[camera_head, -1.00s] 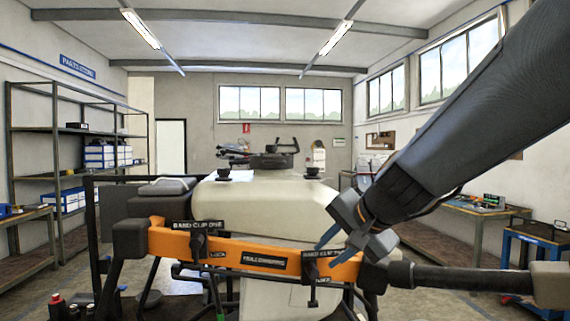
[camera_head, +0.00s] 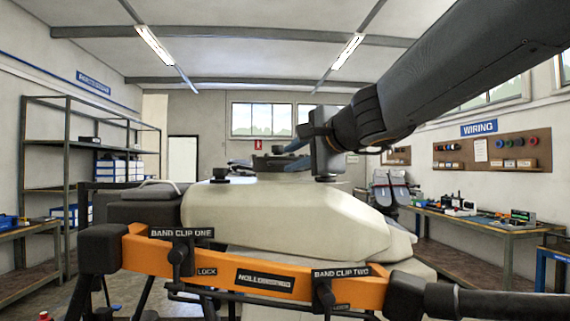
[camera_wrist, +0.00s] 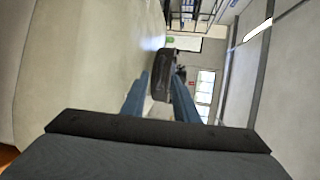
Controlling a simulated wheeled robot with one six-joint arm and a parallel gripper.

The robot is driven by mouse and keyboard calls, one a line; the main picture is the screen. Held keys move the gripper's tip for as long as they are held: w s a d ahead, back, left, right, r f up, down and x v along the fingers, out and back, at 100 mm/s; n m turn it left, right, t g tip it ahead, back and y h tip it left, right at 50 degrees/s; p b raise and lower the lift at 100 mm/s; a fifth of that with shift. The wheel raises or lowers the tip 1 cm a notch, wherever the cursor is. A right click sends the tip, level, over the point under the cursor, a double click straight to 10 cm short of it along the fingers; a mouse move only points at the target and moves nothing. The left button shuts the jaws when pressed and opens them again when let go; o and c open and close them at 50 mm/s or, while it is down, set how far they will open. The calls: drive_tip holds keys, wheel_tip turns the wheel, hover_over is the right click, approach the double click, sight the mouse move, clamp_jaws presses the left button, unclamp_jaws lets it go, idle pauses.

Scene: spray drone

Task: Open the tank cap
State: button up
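The cream tank (camera_head: 290,215) of the drone fills the middle of the head view. A dark round cap (camera_head: 268,163) sits on its top; I take it for the tank cap. A dark ridged shape, probably this cap (camera_wrist: 166,75), shows just ahead of the blue fingers in the wrist view. My gripper (camera_head: 290,155) is low over the tank top, fingers pointing left toward the cap. It also shows in the wrist view (camera_wrist: 161,92), its fingers apart. I cannot tell whether the fingertips reach around the cap. My gripper partly hides the tank top.
An orange bar (camera_head: 225,277) with labelled band clips crosses in front of the tank. A small dark knob (camera_head: 220,174) stands on the tank's left. Shelves (camera_head: 72,150) stand at left, a workbench (camera_head: 490,228) at right. Free air lies above the tank.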

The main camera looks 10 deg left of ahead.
sight(283, 162)
drive_tip(key=shift+x, duration=2.3)
clamp_jaws()
